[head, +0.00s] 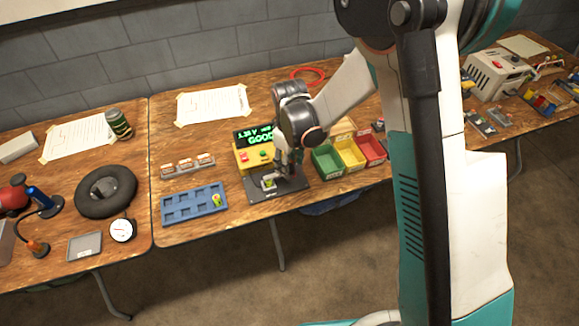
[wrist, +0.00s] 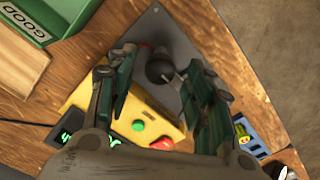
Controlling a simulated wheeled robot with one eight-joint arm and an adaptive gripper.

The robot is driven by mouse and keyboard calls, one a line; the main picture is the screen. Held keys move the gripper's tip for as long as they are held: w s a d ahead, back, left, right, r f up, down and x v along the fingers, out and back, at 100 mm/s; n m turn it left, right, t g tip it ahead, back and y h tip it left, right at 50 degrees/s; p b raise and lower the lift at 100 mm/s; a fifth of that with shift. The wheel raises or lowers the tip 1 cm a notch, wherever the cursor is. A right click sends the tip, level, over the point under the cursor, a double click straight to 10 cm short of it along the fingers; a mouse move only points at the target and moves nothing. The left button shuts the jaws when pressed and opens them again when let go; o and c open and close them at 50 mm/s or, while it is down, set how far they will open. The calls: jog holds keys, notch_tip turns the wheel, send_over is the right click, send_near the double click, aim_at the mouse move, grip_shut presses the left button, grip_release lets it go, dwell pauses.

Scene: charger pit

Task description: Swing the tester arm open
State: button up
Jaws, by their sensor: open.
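The tester has a yellow box (head: 244,160) with a red and a green button, a lit display (head: 252,136) showing green text that includes "GOOD", and a dark grey base plate (head: 290,189). In the wrist view, a dark round knob (wrist: 160,68) with a short metal rod sits over the grey plate (wrist: 172,38); I take it as part of the tester arm. My gripper (wrist: 160,72) is open, its fingers on either side of the knob, with no clear contact. In the head view, my gripper (head: 283,170) hangs low over the plate and hides much of the tester arm.
A blue tray (head: 180,212) left of the tester holds a small yellow-green piece (head: 217,200). Green (head: 326,161), yellow (head: 350,152) and red (head: 372,148) bins stand close on the right. The green bin (wrist: 38,28) is labelled GOOD. The table's front edge is near.

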jog(key=shift+f, duration=0.55)
grip_shut()
